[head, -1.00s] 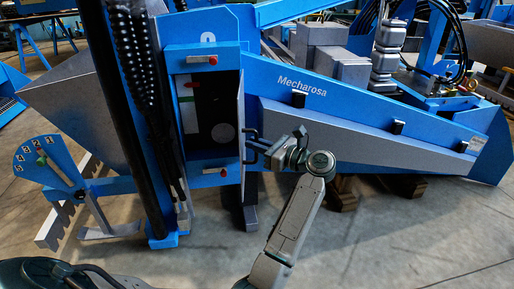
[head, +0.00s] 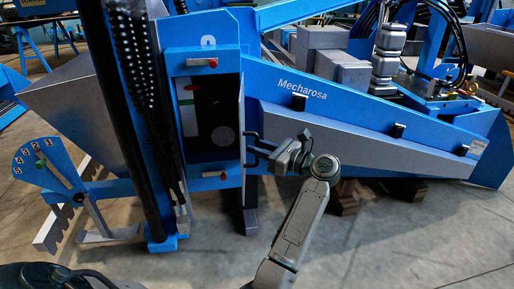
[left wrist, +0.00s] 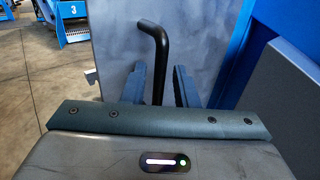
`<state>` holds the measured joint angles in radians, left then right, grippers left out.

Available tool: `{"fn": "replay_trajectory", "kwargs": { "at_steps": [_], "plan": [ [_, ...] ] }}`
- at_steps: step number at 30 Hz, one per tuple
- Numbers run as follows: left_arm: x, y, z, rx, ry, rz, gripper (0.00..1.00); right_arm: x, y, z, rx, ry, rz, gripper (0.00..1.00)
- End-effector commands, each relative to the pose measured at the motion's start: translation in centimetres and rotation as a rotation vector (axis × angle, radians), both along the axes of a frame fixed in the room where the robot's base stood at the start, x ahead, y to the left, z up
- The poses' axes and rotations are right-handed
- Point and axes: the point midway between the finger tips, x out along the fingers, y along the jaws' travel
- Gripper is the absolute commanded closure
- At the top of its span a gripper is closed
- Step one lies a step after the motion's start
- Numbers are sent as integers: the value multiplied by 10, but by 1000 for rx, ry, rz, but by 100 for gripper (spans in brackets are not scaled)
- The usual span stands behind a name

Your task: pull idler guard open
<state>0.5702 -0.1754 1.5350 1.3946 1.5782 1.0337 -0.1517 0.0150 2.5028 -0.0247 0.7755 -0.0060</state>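The idler guard is a thin panel (head: 243,128), seen nearly edge-on in the head view, standing out from the right side of the opening (head: 212,118) in the blue machine. Its grey face (left wrist: 112,50) fills the middle of the left wrist view. A black bent handle (left wrist: 155,45) stands on this face; it also shows in the head view (head: 258,140). My left gripper (head: 268,156) is at the handle. In the left wrist view its two fingers (left wrist: 160,88) lie on either side of the bar, with narrow gaps visible. My right gripper is not in view.
A numbered lever plate (head: 42,163) is at the left. The long blue side beam (head: 350,110) runs to the right. The concrete floor (head: 400,235) in front is clear.

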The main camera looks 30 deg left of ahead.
Motion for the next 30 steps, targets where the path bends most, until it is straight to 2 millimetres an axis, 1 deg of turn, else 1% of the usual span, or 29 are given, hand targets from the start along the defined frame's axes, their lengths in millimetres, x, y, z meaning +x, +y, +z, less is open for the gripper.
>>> {"fn": "replay_trajectory", "kwargs": {
  "at_steps": [1,6,9,12,17,29,30],
  "plan": [
    [0,-9,-3,-3,-1,-2,74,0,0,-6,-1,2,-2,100],
    [1,-38,-4,-3,0,-2,74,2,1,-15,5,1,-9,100],
    [1,-52,-3,-1,0,-2,74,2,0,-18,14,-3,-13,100],
    [1,-60,-2,0,-1,-1,74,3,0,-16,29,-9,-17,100],
    [1,-64,0,1,0,0,74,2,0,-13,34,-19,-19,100],
    [1,-64,0,3,2,-1,74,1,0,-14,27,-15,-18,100],
    [1,-63,2,10,9,-3,74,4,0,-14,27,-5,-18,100]
  ]
}}
